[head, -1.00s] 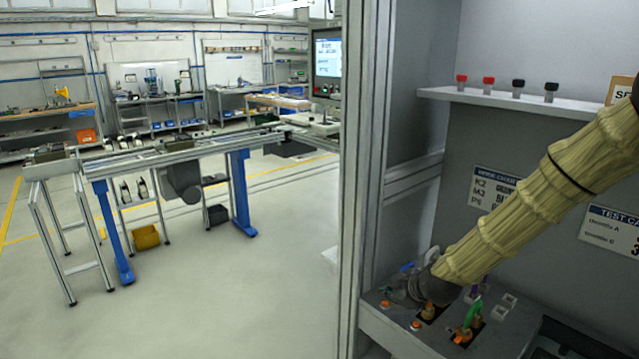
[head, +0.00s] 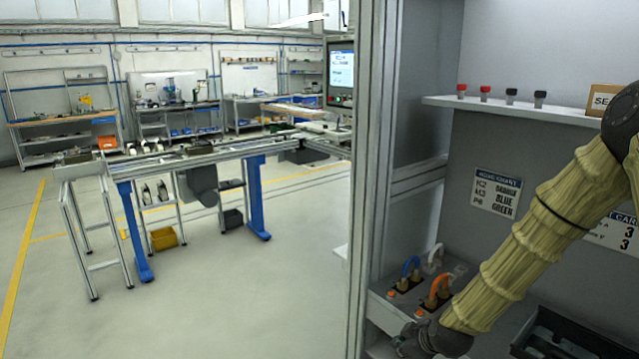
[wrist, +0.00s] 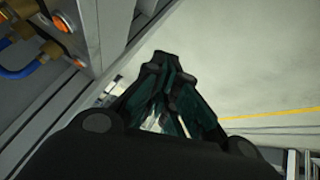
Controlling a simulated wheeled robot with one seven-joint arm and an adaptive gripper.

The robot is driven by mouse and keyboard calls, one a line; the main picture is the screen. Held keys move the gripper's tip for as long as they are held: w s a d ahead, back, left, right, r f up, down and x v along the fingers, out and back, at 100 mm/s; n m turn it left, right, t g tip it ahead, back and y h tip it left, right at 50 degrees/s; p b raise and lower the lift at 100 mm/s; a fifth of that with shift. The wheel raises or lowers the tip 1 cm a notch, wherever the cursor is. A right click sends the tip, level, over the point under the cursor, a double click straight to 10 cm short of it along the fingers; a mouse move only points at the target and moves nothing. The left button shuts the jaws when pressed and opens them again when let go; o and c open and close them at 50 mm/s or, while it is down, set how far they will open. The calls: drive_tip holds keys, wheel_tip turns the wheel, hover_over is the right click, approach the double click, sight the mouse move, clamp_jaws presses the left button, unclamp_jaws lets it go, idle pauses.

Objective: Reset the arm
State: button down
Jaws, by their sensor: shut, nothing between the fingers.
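My arm in its pale yellow ribbed sleeve reaches down from the right in the head view. My gripper (head: 402,349) is low at the bottom edge, in front of the connector panel (head: 378,304), and partly cut off by the frame. In the wrist view my gripper (wrist: 160,58) has its dark fingers closed together, with nothing held. The fingers point out over pale floor, apart from the panel, which shows at the upper left.
The panel carries a blue looped cable (head: 411,264) and an orange looped cable (head: 438,287). A shelf (head: 520,105) with red and black capped pieces is above. A metal upright (head: 366,180) stands left of the panel. A conveyor (head: 185,155) and open floor lie further left.

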drive_tip(key=s+f+m+g+h, duration=0.1)
drive_tip(key=s+f+m+g, duration=0.25)
drive_tip(key=s+f, duration=1.15)
drive_tip(key=s+f+m+g, duration=0.2)
drive_tip(key=s+f+m, duration=0.2)
drive_tip(key=s, duration=0.9)
drive_tip(key=s+d+f+m+g+h, duration=0.1)
drive_tip(key=s+f+m, duration=0.2)
drive_tip(key=s, duration=1)
drive_tip(key=shift+s+f+m+g+h, duration=0.3)
drive_tip(key=shift+s+f+m+g, duration=0.1)
drive_tip(key=shift+f, duration=0.3)
